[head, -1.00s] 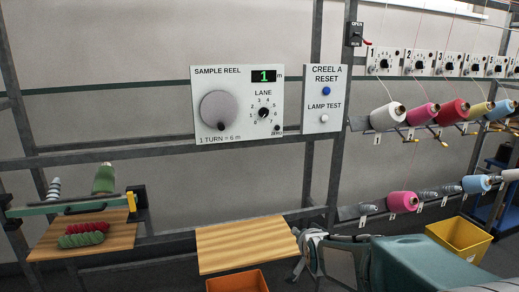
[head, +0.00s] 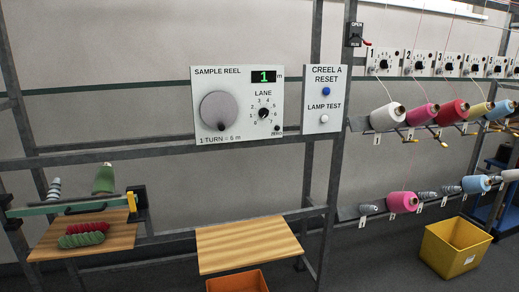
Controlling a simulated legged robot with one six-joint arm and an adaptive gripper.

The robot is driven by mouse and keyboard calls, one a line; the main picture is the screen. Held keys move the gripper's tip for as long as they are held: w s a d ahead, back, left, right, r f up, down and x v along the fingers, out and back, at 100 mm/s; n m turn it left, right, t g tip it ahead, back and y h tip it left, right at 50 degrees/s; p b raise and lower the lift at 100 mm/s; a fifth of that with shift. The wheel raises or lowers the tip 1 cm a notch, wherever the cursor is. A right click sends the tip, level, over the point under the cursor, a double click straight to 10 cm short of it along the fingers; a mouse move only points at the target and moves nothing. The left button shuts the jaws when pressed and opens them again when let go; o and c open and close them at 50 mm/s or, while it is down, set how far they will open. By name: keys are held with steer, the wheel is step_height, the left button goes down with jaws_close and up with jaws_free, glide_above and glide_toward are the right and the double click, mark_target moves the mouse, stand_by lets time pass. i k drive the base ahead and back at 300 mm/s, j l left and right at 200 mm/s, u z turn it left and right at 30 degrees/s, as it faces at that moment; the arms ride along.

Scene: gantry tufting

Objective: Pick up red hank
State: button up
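The red hank (head: 90,227) lies on the left wooden board (head: 55,246). A green hank (head: 80,240) lies right in front of it, close beside or touching it. Both look like twisted yarn bundles. My gripper and arm are not in view now, so nothing shows near the hanks.
A bar with a yellow piece (head: 131,202) and a green cone (head: 103,179) stand just behind the hanks. An empty wooden board (head: 245,246) is at centre, with an orange bin (head: 237,281) below. A yellow bin (head: 456,248) and yarn cones (head: 388,117) are at right.

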mark_target(103, 226)
steer(key=z, duration=1.25)
steer(key=u, duration=2.75)
steer(key=i+j+u, duration=0.15)
steer(key=i+u, duration=0.15)
steer(key=i, duration=0.2)
steer(key=i+u, duration=0.25)
steer(key=i, duration=0.2)
steer(key=i+j+u, duration=0.1)
steer(key=i+u, duration=0.25)
steer(key=i, duration=0.2)
steer(key=i+u, duration=0.35)
steer(key=i, duration=0.15)
steer(key=i+l+u, duration=0.2)
steer(key=i+u, duration=0.15)
steer(key=i, duration=0.2)
steer(key=i+z, duration=0.1)
steer(key=i, duration=0.4)
steer(key=i+j+z, duration=0.15)
steer(key=i, duration=0.3)
steer(key=i+z, duration=0.1)
steer(key=i, duration=0.4)
